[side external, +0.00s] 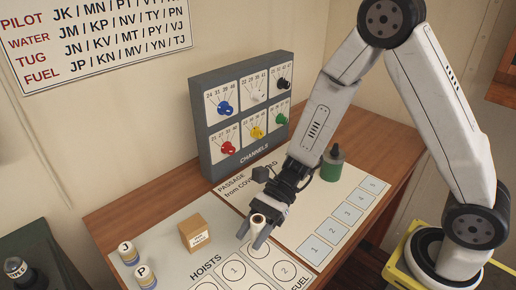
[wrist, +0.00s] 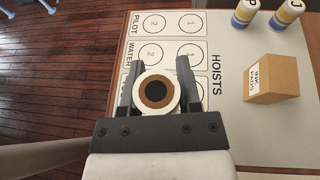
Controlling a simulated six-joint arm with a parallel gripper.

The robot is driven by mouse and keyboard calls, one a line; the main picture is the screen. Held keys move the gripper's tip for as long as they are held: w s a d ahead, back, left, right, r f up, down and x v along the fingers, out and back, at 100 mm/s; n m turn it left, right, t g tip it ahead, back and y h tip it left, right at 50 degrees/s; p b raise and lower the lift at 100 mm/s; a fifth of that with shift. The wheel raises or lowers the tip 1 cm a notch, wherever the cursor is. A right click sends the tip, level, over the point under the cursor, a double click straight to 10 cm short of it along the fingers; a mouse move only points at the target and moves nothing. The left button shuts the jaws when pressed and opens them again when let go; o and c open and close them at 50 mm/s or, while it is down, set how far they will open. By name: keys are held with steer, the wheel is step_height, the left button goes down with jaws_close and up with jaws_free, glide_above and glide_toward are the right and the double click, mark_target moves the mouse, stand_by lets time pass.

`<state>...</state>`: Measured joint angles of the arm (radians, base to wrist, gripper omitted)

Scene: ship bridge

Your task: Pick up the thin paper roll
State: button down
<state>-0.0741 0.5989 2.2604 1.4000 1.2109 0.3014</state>
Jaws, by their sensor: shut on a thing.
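The thin paper roll (wrist: 171,86) shows end-on in the wrist view, with a white outside, a brown ring and a dark centre. My gripper (wrist: 157,82) is shut on it, with one dark finger on each side. In the side external view the roll (side external: 258,220) stands up between the fingers of my gripper (side external: 256,231), over the hoists sheet. Its lower part is hidden by the fingers, and I cannot tell whether it touches the sheet.
A cardboard box (side external: 194,233) and two labelled cylinders, J (side external: 128,252) and P (side external: 146,276), stand to the left. The channels panel (side external: 243,118) with coloured knobs stands behind. A green bottle (side external: 332,165) stands to the right. The numbered squares (side external: 347,213) are clear.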

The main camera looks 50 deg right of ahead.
steer(key=shift+r, duration=1.1)
stand_by(0.4)
